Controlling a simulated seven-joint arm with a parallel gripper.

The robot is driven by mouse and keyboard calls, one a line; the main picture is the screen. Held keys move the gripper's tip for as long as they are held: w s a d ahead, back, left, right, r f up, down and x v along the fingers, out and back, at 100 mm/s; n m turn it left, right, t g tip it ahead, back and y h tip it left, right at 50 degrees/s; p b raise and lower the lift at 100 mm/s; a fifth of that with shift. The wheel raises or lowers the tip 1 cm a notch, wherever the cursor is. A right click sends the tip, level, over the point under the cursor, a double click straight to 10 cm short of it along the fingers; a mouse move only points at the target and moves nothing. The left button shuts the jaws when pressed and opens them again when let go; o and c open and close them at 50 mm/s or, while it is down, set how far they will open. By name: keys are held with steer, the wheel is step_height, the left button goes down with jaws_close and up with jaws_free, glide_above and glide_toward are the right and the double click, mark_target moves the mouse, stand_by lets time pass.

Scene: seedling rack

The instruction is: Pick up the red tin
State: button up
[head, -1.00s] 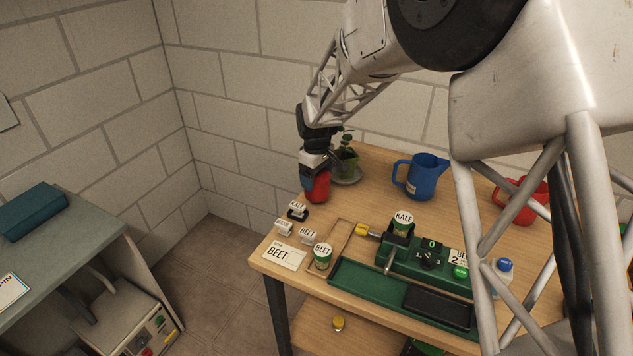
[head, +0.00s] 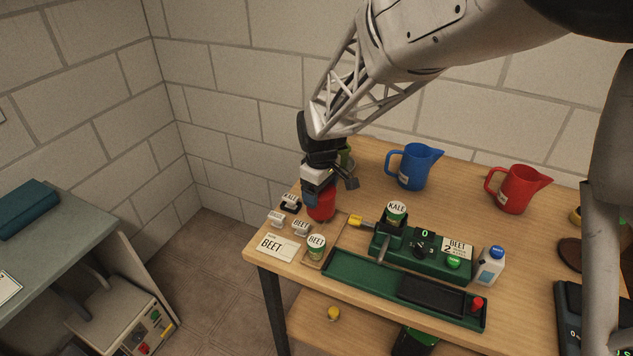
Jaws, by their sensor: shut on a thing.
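The red tin (head: 322,210) is at the left back part of the wooden table, below my gripper (head: 318,193). My gripper points down and is shut on the red tin; its fingers cover the tin's upper part. The tin looks upright. I cannot tell whether its bottom touches the table or hangs just above it.
Labelled blocks and a BEET card (head: 281,248) lie left and in front, with a BEET tin (head: 316,247) nearby. A green machine (head: 425,258) holds a KALE tin (head: 396,212).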

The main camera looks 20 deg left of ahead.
mark_target(324, 199)
steer(key=shift+s+d+r, duration=0.2)
steer(key=shift+s+d, duration=0.95)
steer(key=shift+s, duration=0.25)
